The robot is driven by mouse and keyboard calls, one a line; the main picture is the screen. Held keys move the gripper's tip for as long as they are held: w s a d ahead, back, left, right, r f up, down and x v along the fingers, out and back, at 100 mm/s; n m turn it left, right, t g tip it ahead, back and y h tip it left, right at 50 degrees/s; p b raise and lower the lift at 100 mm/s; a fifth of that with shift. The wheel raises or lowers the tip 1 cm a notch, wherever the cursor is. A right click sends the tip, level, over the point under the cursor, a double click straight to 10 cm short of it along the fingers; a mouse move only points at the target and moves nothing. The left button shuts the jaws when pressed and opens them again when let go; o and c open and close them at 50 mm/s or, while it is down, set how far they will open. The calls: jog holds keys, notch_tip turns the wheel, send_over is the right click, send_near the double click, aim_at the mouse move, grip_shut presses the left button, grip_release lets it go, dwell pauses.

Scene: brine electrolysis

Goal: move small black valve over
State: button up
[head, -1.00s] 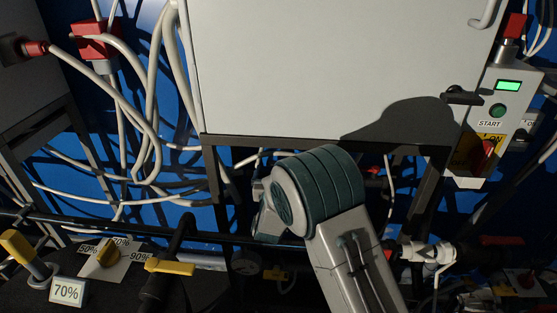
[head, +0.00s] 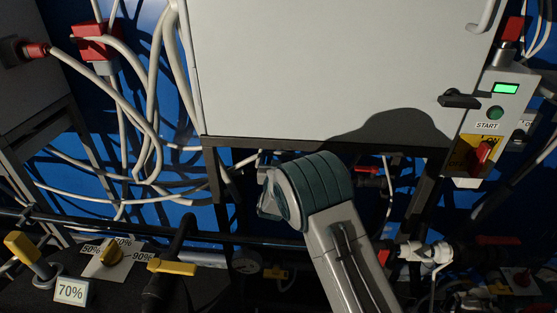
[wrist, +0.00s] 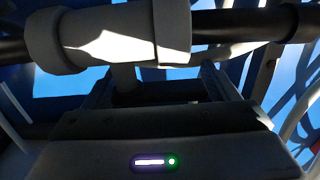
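I cannot tell for sure which part is the small black valve. A black handle (head: 460,100) sits at the right edge of the grey cabinet in the head view. In the wrist view, a dark block (wrist: 155,92) lies beyond my gripper (wrist: 158,85), below a thick grey pipe sleeve (wrist: 110,38); a short upright stem (wrist: 124,76) joins the sleeve from below. My two fingers stand wide apart, on either side of this part. I cannot see them touching it. In the head view my fingers are hidden behind my arm.
The grey cabinet (head: 320,65) hangs above my arm. A control box (head: 495,115) with a red switch (head: 482,156) is at right. A yellow-handled valve (head: 172,267), a yellow lever (head: 28,252) and a 70% sign (head: 70,291) are lower left. White cables (head: 135,110) hang at left.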

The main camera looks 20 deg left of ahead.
jog(key=c, duration=0.5)
jog(key=shift+c, duration=0.2)
